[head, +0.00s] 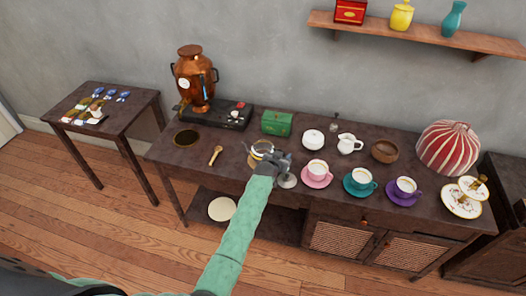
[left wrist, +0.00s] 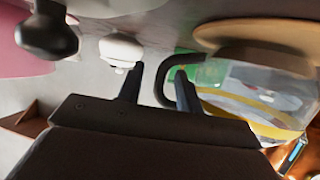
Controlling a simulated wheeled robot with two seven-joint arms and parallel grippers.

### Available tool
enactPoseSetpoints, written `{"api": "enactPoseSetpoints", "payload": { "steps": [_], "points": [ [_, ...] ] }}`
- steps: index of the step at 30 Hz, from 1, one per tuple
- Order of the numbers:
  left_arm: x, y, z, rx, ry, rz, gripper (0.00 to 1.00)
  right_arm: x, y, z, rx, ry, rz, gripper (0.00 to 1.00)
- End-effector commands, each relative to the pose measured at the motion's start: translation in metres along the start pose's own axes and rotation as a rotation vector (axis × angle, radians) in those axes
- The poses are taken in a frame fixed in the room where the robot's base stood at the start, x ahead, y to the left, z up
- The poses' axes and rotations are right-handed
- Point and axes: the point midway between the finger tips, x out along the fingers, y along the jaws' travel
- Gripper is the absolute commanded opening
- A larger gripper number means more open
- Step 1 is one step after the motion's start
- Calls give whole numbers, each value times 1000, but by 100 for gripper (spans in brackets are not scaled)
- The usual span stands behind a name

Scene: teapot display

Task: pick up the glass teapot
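The glass teapot (head: 260,149) stands on the dark table, partly hidden by my left gripper (head: 277,160). My left gripper (left wrist: 158,92) is open, with one finger on each side of the handle's outer curve. A gap shows between handle and left finger; whether the right finger touches it is unclear. My right gripper is in neither view.
A pink cup (head: 317,168) and a white lidded pot (head: 313,139) stand close right of the gripper. A green box (head: 277,123) is behind the teapot. A wooden spoon (head: 216,155) lies to the left. A copper samovar (head: 195,78) stands at the back left.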

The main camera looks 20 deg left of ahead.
Motion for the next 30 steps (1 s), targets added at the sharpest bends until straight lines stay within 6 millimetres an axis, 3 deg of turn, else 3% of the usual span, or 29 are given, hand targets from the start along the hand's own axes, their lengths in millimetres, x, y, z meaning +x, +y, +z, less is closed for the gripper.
{"api": "enactPoseSetpoints", "payload": {
  "steps": [11,15,17,30],
  "points": [
    [7,0,0,0,0,0,36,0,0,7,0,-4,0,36],
    [6,0,0,0,0,0,8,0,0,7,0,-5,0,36],
    [6,0,0,0,0,0,0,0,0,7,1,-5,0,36],
    [6,0,-1,0,1,0,0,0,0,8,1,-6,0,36]
  ]
}}
